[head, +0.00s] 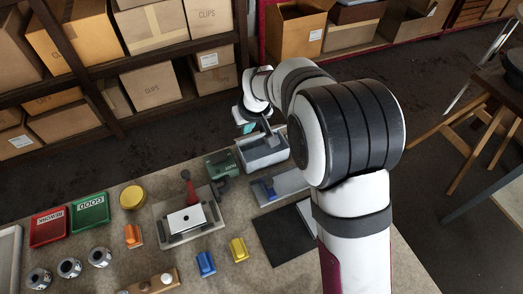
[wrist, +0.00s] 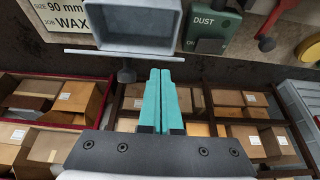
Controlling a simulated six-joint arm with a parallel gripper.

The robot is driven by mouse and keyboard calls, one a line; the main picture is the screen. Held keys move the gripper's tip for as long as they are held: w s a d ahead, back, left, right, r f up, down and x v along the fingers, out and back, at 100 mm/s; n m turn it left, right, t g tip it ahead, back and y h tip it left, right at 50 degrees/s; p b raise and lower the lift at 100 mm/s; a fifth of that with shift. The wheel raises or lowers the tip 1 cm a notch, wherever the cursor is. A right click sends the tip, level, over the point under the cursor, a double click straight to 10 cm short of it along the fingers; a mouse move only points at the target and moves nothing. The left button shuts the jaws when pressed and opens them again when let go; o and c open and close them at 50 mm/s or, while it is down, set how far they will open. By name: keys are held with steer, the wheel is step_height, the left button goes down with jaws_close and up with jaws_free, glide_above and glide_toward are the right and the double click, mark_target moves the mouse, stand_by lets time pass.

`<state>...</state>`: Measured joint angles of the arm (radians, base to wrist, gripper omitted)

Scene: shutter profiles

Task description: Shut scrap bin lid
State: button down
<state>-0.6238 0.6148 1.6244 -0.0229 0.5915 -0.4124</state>
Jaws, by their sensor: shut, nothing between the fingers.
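The scrap bin (head: 262,158) is a grey open-topped box at the back edge of the bench. In the wrist view the bin (wrist: 145,40) shows its hollow inside at the top. Its lid (wrist: 190,54) looks raised at the bin's far side, seen nearly edge-on as a thin pale strip, with a dark knob (wrist: 126,74) on its outer face. My gripper (wrist: 160,72) has its teal fingers shut and empty, just right of the knob in that view. In the head view my gripper (head: 248,128) is beyond the bin; contact with the lid cannot be told.
A green DUST box (head: 221,164) stands left of the bin, and it also shows in the wrist view (wrist: 212,42). A fixture with a red handle (head: 187,180) is further left. Shelves of cardboard boxes (head: 150,88) stand beyond the floor gap behind the bench.

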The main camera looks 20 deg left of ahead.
steer(key=shift+r, duration=0.1)
step_height(320, 180, up, 8)
stand_by(0.5)
steer(key=s+d+r+m+h, duration=0.1)
steer(key=s+d+r+m, duration=0.15)
steer(key=d, duration=0.45)
steer(key=s+d+r+m, duration=0.1)
steer(key=s+d+m, duration=0.25)
steer(key=d, duration=0.45)
steer(key=s+d+f+m+g, duration=0.1)
steer(key=s+d+m, duration=0.3)
steer(key=s, duration=0.7)
steer(key=s+d+f+m+g, duration=0.2)
steer(key=s+d+m, duration=0.2)
steer(key=s+d, duration=0.5)
steer(key=s, duration=0.2)
steer(key=shift+s+d+m, duration=0.15)
steer(key=shift+s+m, duration=0.15)
steer(key=shift+s, duration=0.1)
